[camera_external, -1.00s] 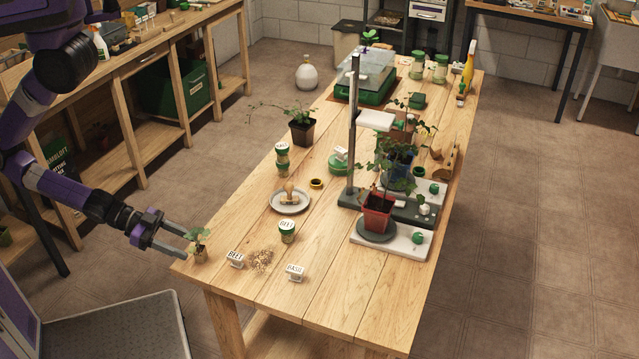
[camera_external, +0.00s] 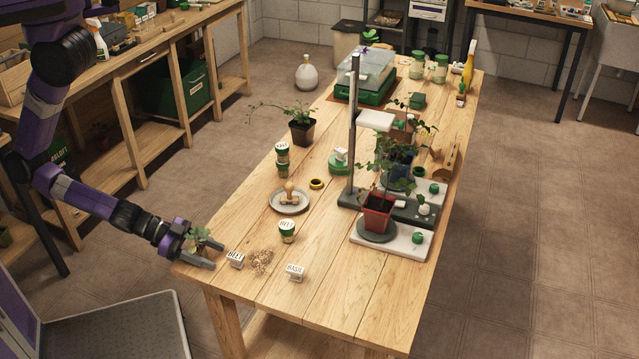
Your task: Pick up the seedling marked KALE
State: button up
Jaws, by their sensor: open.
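A small green leafy seedling (camera_external: 199,236) is at the near left corner of the wooden table (camera_external: 330,290). Its pot is mostly hidden by my gripper, and no KALE marking is readable on it. My gripper (camera_external: 215,256) reaches in from the left, low over the table corner. Its two fingers are open, with the seedling between them near the palm. I cannot tell whether either finger touches the pot.
A BEET tag (camera_external: 235,260) stands just right of the fingertips. Beyond it are spilled crumbs (camera_external: 261,262), a BASIL tag (camera_external: 295,273) and a BEET jar (camera_external: 287,231). A red pot (camera_external: 377,212) and a dark pot (camera_external: 302,132) stand further off.

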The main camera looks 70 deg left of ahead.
jog(key=shift+c, duration=0.2)
grip_shut()
notch_tip(320, 180, up, 20)
jog(key=p, duration=0.3)
